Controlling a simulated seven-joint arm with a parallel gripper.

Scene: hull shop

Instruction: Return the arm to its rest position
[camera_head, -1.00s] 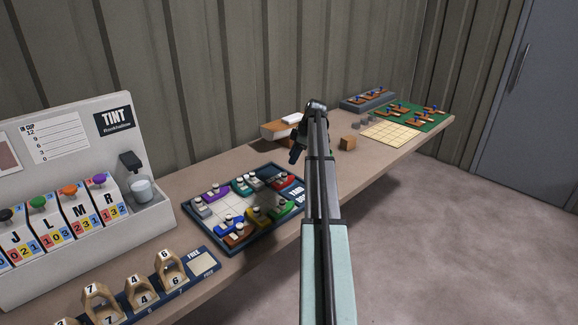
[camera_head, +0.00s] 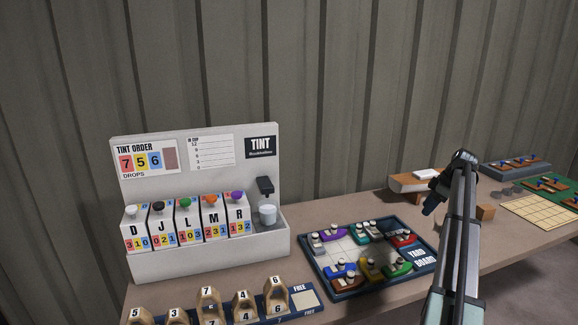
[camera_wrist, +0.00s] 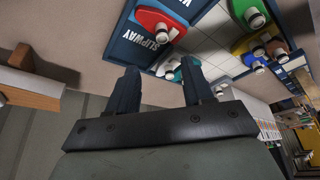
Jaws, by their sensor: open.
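My arm (camera_head: 462,235) rises from the lower right of the head view and bends at a dark elbow. My gripper (camera_head: 432,205) hangs near the back right corner of the yard board, in front of a wooden piece with a white top (camera_head: 412,183). In the wrist view my gripper's two dark fingers (camera_wrist: 158,72) stand apart with nothing between them. The fingertips look small and dark in the head view.
The yard board (camera_head: 333,290) carries several coloured boats. The tint dispenser (camera_head: 150,262) stands left of it, with numbered wooden arches (camera_head: 208,300) in front. A small wooden block (camera_head: 485,212) and a pale grid (camera_head: 540,220) lie to the right.

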